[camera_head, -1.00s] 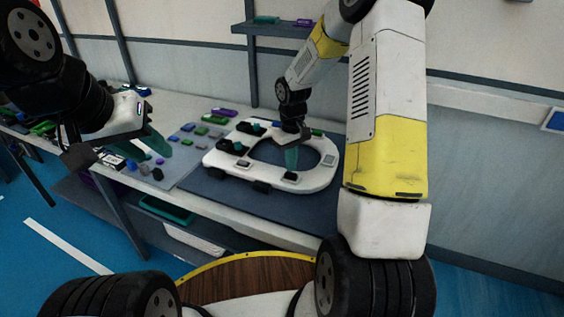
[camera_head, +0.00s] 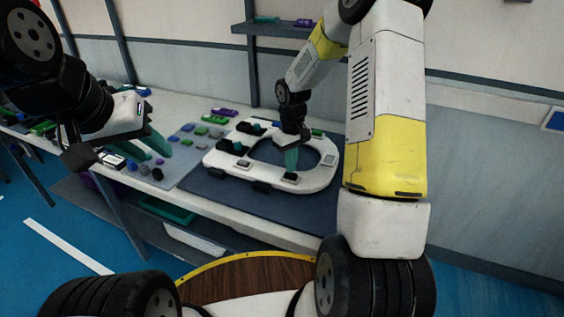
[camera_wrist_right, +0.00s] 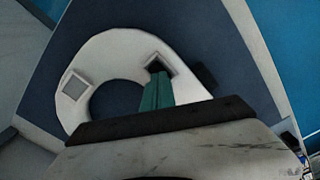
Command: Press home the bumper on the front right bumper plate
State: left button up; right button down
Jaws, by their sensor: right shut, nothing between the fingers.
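The white ring-shaped toilet seat (camera_head: 312,184) lies on a dark mat on the bench. My right gripper (camera_head: 291,171) points down at the seat's near right part, its teal fingers shut together with nothing between them. In the right wrist view the fingertips (camera_wrist_right: 157,78) are at a dark bumper (camera_wrist_right: 154,67) in a square, pale-rimmed plate (camera_wrist_right: 172,66). They seem to touch it, but the fingers partly hide it and I cannot tell how deep it sits. My left gripper (camera_head: 166,149) is open and empty above the bench, left of the seat.
Another square plate (camera_head: 328,160) on the seat shows no dark bumper. Dark and teal pieces sit on the seat's left part. Several small coloured parts lie on a grey mat (camera_head: 186,160) left of the seat.

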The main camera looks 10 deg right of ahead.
jog(key=shift+f, duration=0.85)
dwell(0.6)
notch_tip(320, 180, up, 8)
dwell(0.9)
jog(key=shift+r, duration=0.15)
